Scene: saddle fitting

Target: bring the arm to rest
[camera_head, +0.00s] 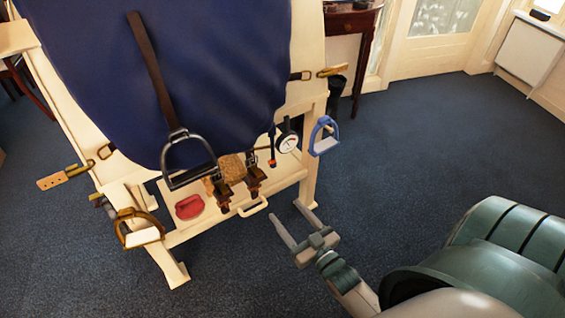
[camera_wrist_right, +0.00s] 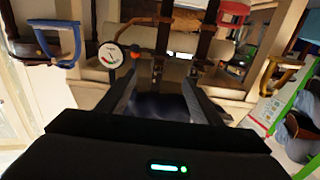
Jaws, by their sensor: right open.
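My right gripper (camera_head: 292,223) is open and empty in the head view, in front of the cream wooden stand (camera_head: 309,185) and apart from it. In the right wrist view its two fingers (camera_wrist_right: 160,100) are spread, with nothing held between them. A dark stirrup (camera_head: 189,161) hangs on a brown leather strap (camera_head: 151,70) over the navy blue cloth (camera_head: 215,50). A blue stirrup (camera_head: 324,136) is at the stand's right side, and also shows in the right wrist view (camera_wrist_right: 57,43). A brass-coloured stirrup (camera_head: 138,229) is at the left. My left gripper does not show.
A white dial gauge (camera_head: 287,142) hangs beside the cloth. The stand's lower shelf holds a red item (camera_head: 189,207) and dark strap parts (camera_head: 254,180). Blue carpet (camera_head: 430,140) is clear to the right, before a white door and a radiator (camera_head: 528,52).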

